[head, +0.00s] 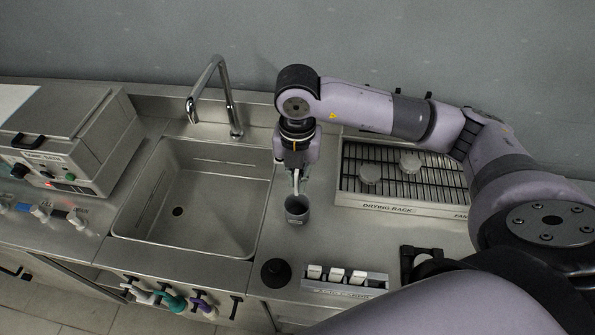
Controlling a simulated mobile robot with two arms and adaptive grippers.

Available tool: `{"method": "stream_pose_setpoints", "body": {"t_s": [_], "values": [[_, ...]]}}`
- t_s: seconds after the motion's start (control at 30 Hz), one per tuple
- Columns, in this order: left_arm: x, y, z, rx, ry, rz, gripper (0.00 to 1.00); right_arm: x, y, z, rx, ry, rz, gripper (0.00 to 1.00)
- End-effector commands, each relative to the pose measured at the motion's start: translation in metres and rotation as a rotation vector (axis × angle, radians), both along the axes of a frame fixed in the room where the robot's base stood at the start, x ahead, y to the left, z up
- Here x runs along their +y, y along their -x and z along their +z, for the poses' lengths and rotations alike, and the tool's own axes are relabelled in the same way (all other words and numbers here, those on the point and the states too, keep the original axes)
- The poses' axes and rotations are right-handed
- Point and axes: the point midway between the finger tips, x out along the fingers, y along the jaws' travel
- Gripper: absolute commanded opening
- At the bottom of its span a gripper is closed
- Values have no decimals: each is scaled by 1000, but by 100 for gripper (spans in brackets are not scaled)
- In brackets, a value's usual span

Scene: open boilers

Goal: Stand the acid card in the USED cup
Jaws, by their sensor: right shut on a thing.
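My right gripper (298,174) points down just above a small dark grey cup (297,215) on the steel counter, right of the sink. It is shut on a thin pale piece, which I take to be the acid card (296,184). The card is seen nearly edge-on and is partly hidden by the fingers. Its lower end is close above or at the cup's mouth; I cannot tell whether it is inside. The cup stands upright, and no USED label is readable on it. My left gripper is not in view.
The sink (190,232) with its tall faucet (228,98) lies to the left. The drying rack (400,203) with two round grey pieces is at the right. A holder (345,285) with several white-topped items and a dark round object (276,272) stand at the front edge. A boiler unit (70,140) is far left.

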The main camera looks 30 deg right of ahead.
Motion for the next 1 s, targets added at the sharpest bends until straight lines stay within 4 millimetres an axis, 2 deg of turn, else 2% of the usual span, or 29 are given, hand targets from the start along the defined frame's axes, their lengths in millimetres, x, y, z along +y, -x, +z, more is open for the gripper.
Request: {"method": "stream_pose_setpoints", "body": {"t_s": [0.33,0.73,1.0], "values": [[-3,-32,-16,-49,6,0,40,0,0,-31,-1,1,-1,0],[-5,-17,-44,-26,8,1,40,0,0,-65,0,0,-2,0],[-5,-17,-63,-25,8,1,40,0,-1,-86,-1,0,-2,0]]}}
